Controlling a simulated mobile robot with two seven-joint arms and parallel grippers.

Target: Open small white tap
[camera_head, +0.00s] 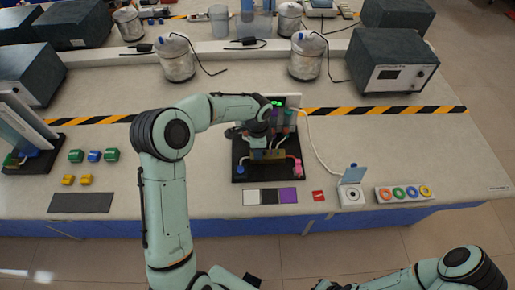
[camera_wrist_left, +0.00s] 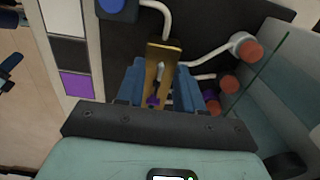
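A black board (camera_head: 241,171) on the table carries an apparatus with white pipes, a pink-red part (camera_head: 297,167) and a brass-coloured piece. I cannot tell which one is the small white tap. My left gripper (camera_head: 258,145) is over the board. Its blue fingers (camera_wrist_left: 156,90) are apart on either side of the brass piece; contact is not clear. My right gripper is out of view.
White, dark and purple squares (camera_head: 270,196) lie before the board. A small white box with a blue lid (camera_head: 351,194) and a tray of coloured rings (camera_head: 404,194) stand to the right. Green and blue blocks (camera_head: 94,156) lie left. A grey instrument (camera_head: 392,75) stands behind.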

